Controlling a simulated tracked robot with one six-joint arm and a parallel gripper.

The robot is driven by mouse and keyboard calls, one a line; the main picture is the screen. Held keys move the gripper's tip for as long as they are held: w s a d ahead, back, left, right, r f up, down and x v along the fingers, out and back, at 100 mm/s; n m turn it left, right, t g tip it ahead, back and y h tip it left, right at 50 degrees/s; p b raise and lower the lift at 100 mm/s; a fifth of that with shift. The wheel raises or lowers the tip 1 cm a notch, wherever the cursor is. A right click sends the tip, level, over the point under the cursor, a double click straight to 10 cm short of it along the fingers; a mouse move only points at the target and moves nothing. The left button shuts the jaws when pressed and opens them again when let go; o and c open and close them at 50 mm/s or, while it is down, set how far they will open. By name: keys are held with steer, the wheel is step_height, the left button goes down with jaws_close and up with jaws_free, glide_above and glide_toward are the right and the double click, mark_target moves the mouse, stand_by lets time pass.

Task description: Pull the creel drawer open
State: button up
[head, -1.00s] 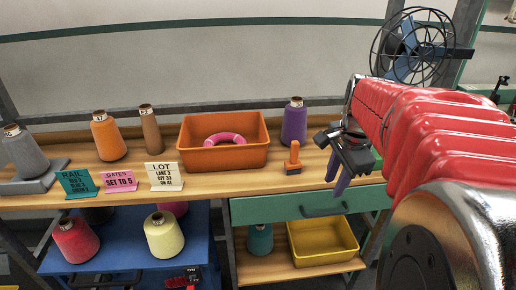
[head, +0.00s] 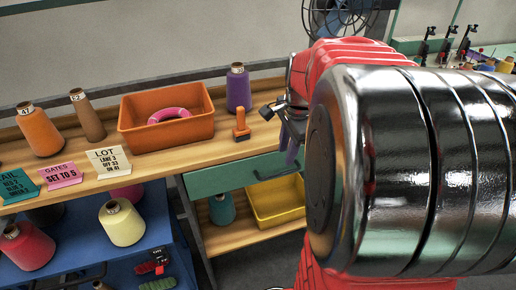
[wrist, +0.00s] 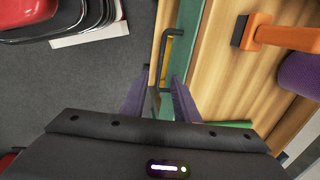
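The creel drawer has a green front (head: 222,177) under the wooden bench top and looks shut. In the wrist view the handle (wrist: 167,50) stands out from the green front (wrist: 187,38). My gripper (head: 290,148) hangs by the bench's front edge, near the drawer. In the wrist view its two purple fingers (wrist: 160,82) are apart. The near end of the handle shows in the gap between them; I cannot tell whether they touch it.
On the bench (head: 205,150) stand an orange bin (head: 165,135) with a pink ring (head: 168,115), yarn cones, sign cards and an orange stamp-like tool (head: 241,125). A yellow bin (head: 270,208) sits on the shelf below. A blue cart (head: 155,230) with cones stands at left.

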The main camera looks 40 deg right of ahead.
mark_target(281, 173)
steer(key=f, duration=0.3)
steer(key=w+f, duration=0.1)
steer(key=f, duration=0.5)
steer(key=shift+w+d, duration=0.2)
steer(key=shift+w, duration=0.1)
jaws_close()
